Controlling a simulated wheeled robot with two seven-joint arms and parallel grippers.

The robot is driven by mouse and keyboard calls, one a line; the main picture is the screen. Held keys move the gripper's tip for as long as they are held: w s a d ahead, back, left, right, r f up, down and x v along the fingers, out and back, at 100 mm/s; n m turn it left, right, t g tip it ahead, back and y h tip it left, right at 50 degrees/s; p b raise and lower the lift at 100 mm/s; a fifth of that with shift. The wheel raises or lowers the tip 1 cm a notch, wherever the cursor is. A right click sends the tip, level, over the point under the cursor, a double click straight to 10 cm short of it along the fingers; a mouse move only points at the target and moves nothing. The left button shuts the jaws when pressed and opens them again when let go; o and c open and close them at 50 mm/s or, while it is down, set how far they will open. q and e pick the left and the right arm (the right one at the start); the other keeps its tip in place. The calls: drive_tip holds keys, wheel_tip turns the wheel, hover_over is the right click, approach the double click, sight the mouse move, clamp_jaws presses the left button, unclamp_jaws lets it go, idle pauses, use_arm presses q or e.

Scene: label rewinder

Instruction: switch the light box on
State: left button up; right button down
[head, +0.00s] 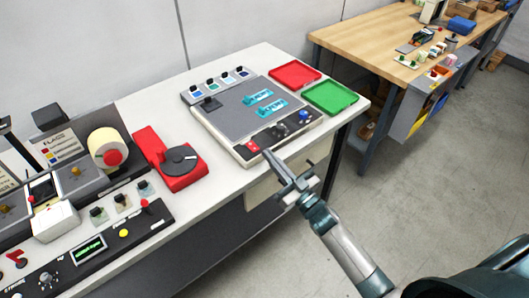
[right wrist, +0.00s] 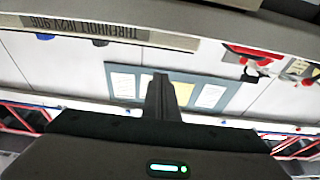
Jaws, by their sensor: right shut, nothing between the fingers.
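The light box (head: 232,123) is a pale case with a flat grey top, on the white bench in the middle of the head view. A red rocker switch (head: 252,146) sits at its front left corner. Dark and blue knobs (head: 303,115) are along the same front edge. The grey top looks unlit. My right gripper (head: 268,155) is shut and empty, its tips close to the front edge by the red switch; I cannot tell whether they touch. Its shut fingers (right wrist: 160,85) also show in the right wrist view. My left gripper is not in view.
Two teal pieces (head: 258,97) lie on the grey top. A red tray (head: 295,74) and a green tray (head: 330,97) stand to its right. A red device with a black disc (head: 180,158) and the rewinder's control panel (head: 100,240) are at left. Open floor lies at right.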

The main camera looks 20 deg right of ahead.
drive_tip(key=shift+f+b+v, duration=0.2)
drive_tip(key=shift+b+v, duration=0.25)
drive_tip(key=shift+v, duration=0.8)
drive_tip(key=shift+f+b+v, duration=0.25)
drive_tip(key=shift+b+v, duration=0.15)
drive_tip(key=shift+v, duration=0.85)
drive_tip(key=shift+w, duration=0.1)
drive_tip(key=s+d+f+m+g+h+b, duration=0.1)
drive_tip(key=s+f+g+h, duration=0.2)
drive_tip(key=f, duration=1)
drive_tip(key=s+d+f+m+g+h+b, duration=0.15)
drive_tip(key=s+f, duration=0.35)
drive_tip(key=f, duration=0.8)
drive_tip(key=s+d+f+g+h, duration=0.1)
drive_tip(key=s+f+g, duration=0.3)
drive_tip(key=f, duration=0.9)
drive_tip(key=s+f+g+h, duration=0.1)
drive_tip(key=s+f+g, duration=0.4)
drive_tip(key=s+f, duration=1.05)
drive_tip(key=s+f+g+b, duration=0.1)
drive_tip(key=s+f, duration=0.3)
drive_tip(key=s, duration=0.7)
drive_tip(key=s+a+f+g, duration=0.1)
drive_tip(key=s+f+g, duration=0.3)
drive_tip(key=s, duration=0.7)
drive_tip(key=shift+s+a+n+h+b, duration=0.3)
drive_tip(key=shift+s+n+h+b, duration=0.05)
drive_tip(key=shift+s+n+b, duration=0.1)
